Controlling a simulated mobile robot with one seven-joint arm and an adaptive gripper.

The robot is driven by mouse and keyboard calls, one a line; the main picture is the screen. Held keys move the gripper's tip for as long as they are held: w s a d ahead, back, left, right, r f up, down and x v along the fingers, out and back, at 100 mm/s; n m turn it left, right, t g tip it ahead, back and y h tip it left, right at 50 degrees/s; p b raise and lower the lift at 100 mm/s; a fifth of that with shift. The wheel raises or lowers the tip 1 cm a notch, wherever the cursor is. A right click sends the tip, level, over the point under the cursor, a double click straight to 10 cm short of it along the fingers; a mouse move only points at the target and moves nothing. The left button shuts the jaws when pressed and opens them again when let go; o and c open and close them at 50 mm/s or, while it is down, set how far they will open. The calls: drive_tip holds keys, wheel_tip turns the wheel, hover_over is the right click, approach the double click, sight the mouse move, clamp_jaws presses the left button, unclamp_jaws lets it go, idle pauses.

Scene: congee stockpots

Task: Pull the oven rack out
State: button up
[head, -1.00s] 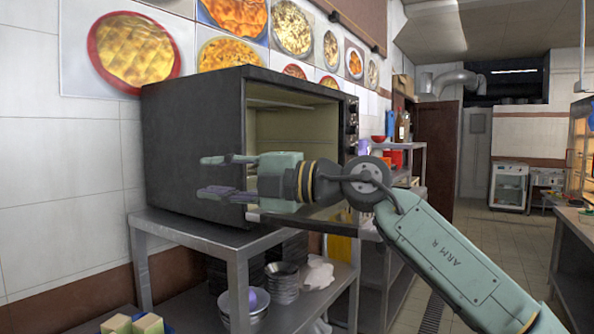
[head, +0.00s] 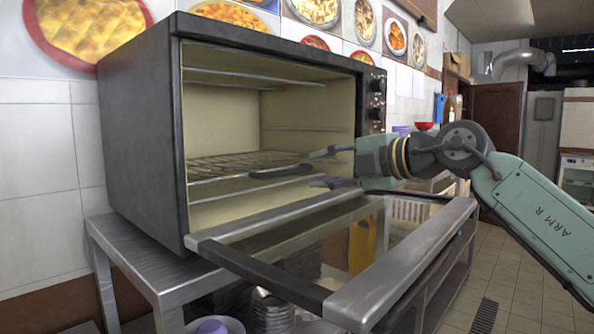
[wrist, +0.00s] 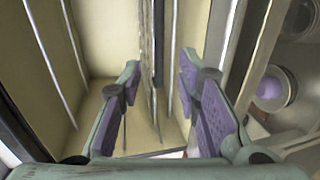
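The black oven (head: 140,140) stands with its glass door (head: 400,270) folded down. The wire oven rack (head: 225,165) lies inside on its side rails, with a dark handle-like bar (head: 282,172) at its near right. My gripper (head: 322,168) points left into the oven opening, above the lowered door, its fingers spread above and below the bar's level. In the wrist view my open gripper (wrist: 160,70) has the edge-on rack (wrist: 147,45) and the dark bar (wrist: 158,45) between its purple pads, with gaps on both sides.
The oven stands on a metal table (head: 150,265). The lowered door juts out below my arm. A purple bowl (wrist: 270,88) shows at the right in the wrist view. Tiled floor (head: 530,310) is clear at the right.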

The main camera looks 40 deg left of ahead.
sight(288, 174)
drive_tip(key=p+x, duration=0.1)
drive_tip(key=x, duration=0.2)
drive_tip(key=p+x, duration=0.1)
drive_tip(key=x, duration=0.4)
drive_tip(key=shift+s+a+r+p, duration=0.1)
drive_tip(key=shift+s+a+p, duration=0.15)
drive_tip(key=shift+a+p, duration=0.15)
drive_tip(key=shift+w+a+f, duration=0.1)
drive_tip(key=shift+a+f, duration=0.15)
drive_tip(key=shift+a, duration=0.4)
drive_tip(key=shift+c, duration=0.3)
drive_tip(key=c, duration=0.7)
drive_tip(key=shift+f, duration=0.1)
clamp_jaws()
drive_tip(key=shift+f, duration=0.1)
